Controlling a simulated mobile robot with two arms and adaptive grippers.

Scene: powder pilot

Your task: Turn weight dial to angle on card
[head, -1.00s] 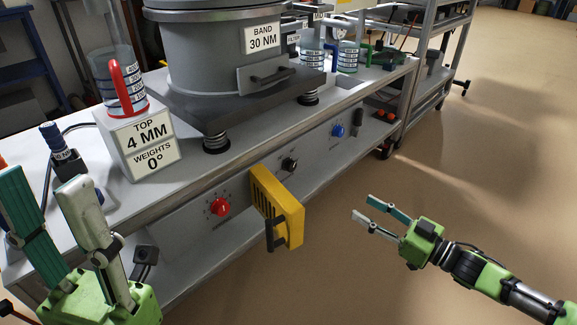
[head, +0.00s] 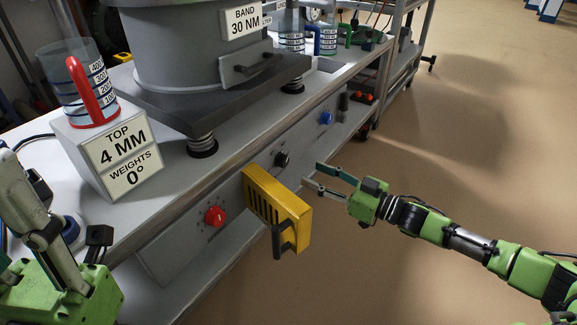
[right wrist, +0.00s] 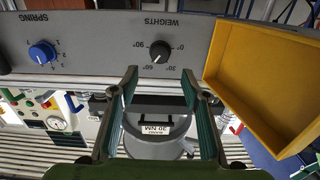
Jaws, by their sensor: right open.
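The card (head: 124,162) on the bench reads "TOP 4 MM, WEIGHTS 0°". The weight dial (head: 282,159) is a black knob on the grey bench-front panel. My right gripper (head: 313,174) is open and empty, in front of the panel just right of the knob. Its fingertips (right wrist: 159,75) spread either side of the knob's line, apart from it. My left gripper (head: 35,230) is at lower left, fingers apart, tips cut off.
A yellow tray (head: 276,207) with a dark handle sticks out left of the gripper. A red knob (head: 215,215) and a blue knob (head: 326,118) flank the weight dial. A grey sieve drum (head: 180,50) stands above. Floor at right is clear.

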